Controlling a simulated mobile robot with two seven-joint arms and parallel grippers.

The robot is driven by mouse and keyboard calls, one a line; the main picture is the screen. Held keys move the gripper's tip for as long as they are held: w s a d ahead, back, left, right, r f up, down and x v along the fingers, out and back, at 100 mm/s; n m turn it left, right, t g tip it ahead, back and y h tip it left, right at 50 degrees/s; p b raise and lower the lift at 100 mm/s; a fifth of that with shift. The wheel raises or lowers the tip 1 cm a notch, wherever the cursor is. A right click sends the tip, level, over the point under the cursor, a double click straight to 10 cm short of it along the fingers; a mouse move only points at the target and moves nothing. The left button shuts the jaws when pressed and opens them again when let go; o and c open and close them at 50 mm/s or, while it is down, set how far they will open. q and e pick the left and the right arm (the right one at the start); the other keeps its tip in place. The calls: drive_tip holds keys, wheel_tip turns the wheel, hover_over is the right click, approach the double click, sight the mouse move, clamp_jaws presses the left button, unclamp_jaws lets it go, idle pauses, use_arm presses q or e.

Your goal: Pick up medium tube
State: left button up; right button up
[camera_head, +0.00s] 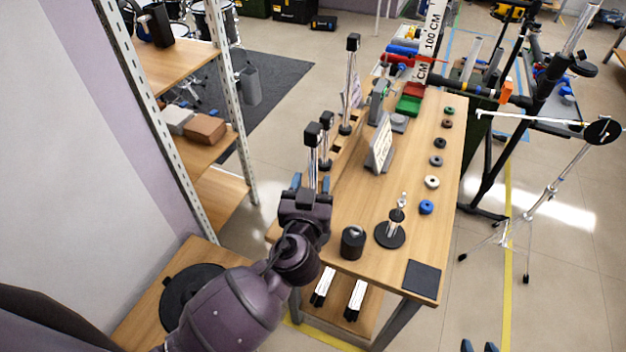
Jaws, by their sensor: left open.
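Several upright silver tubes with black tops stand along the table's left side: a far one (350,85), a middle one (326,145) and a near one (312,155). I cannot tell which is the medium tube. My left gripper (311,182) is open at the table's left edge, its blue fingertips pointing away from me. The near tube appears just beyond or between its fingers; contact is unclear, and the tube's lower end is hidden by the gripper. My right gripper (479,347) shows only two separated blue fingertips at the bottom edge, clear of the table.
The wooden table (400,185) carries a black cylinder (352,242), a round-based stand (389,235), a tilted sign (381,145), a dark square pad (422,278) and a row of small rings (432,182). A shelf rack (235,125) stands left; tripod stands (530,225) stand right.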

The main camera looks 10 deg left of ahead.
sight(312, 183)
use_arm(q)
drive_tip(key=shift+w+a, duration=0.1)
drive_tip(key=shift+w, duration=1.6)
drive_tip(key=shift+c, duration=0.3)
clamp_jaws()
